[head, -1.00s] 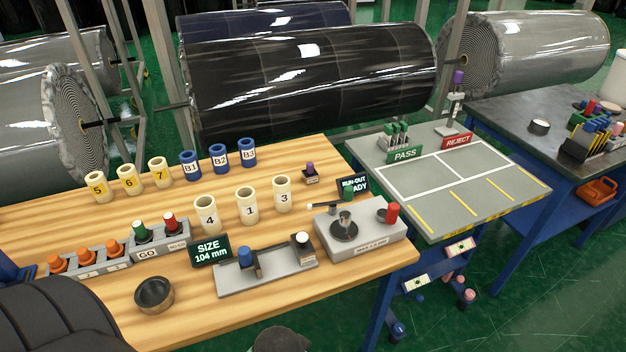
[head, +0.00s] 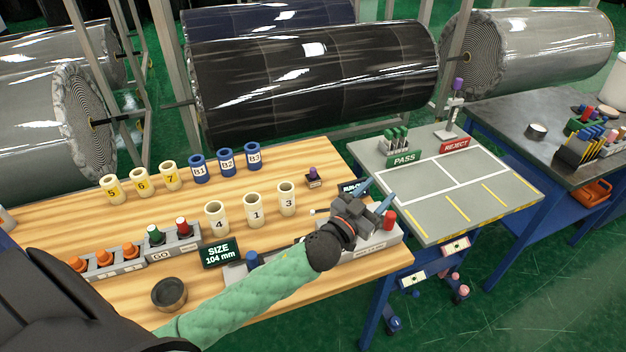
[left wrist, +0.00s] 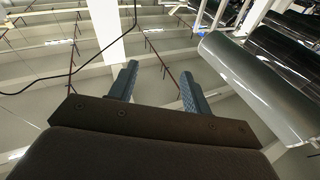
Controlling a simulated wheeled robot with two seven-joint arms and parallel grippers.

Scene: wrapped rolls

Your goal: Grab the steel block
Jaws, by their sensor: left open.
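My left gripper (head: 372,190) is above the right end of the wooden bench, over the grey run-out fixture (head: 383,240). Its two blue fingers are apart with nothing between them; they also show empty in the left wrist view (left wrist: 158,80). I cannot tell for certain which thing is the steel block. A small dark block with a purple knob (head: 313,178) stands on the bench, left of the gripper and apart from it. My left forearm and hand hide much of the grey size gauge and part of the fixture. My right gripper is not in view.
Cream sleeves (head: 255,208) and blue sleeves (head: 226,161) stand upright on the bench. A black size sign (head: 220,252), a dark bowl (head: 169,294) and a GO gauge rack (head: 172,243) are nearer. The grey PASS/REJECT table (head: 425,222) lies right, its marked areas clear.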

